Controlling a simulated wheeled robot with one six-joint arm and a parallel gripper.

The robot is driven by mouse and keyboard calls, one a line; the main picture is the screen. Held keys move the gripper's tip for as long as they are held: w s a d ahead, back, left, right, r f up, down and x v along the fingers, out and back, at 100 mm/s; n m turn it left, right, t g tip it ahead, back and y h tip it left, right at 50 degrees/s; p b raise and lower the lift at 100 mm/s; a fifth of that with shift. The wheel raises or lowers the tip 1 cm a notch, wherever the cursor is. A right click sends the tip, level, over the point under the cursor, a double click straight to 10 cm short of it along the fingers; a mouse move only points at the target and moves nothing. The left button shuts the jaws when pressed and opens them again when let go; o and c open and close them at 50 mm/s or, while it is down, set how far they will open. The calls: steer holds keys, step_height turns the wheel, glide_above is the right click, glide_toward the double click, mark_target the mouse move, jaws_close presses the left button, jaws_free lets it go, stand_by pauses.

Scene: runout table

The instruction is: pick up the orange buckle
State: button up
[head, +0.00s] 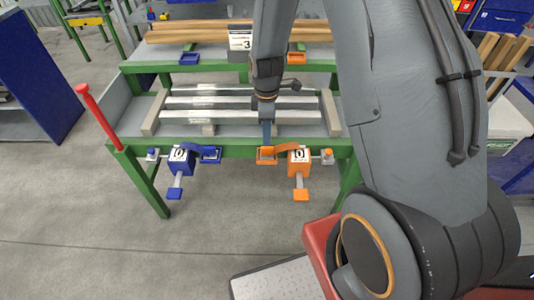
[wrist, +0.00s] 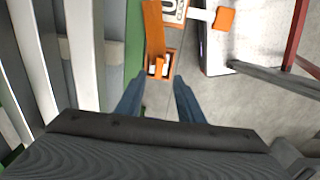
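The orange buckle (head: 266,156) hangs at the front edge of the green table, at the end of an orange strap beside the orange box (head: 299,161). In the wrist view the buckle (wrist: 160,64) is an open frame, just beyond the fingertips and roughly centred between them. My gripper (head: 267,133) points down over the table's front edge, close above the buckle. In the wrist view its two blue fingers (wrist: 158,88) stand apart with nothing between them. I cannot tell whether a fingertip touches the buckle.
A blue buckle (head: 211,155) and blue box (head: 180,161) sit left along the same edge. Light metal bars (head: 215,102) lie on the runout table (head: 230,147). A red post (head: 98,110) stands at its left corner. Grey floor (head: 120,245) in front is mostly clear.

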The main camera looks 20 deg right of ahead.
mark_target(267, 152)
steer(key=shift+w+f+p, duration=0.1)
steer(key=shift+f+p, duration=0.8)
steer(key=shift+f, duration=2.35)
jaws_close()
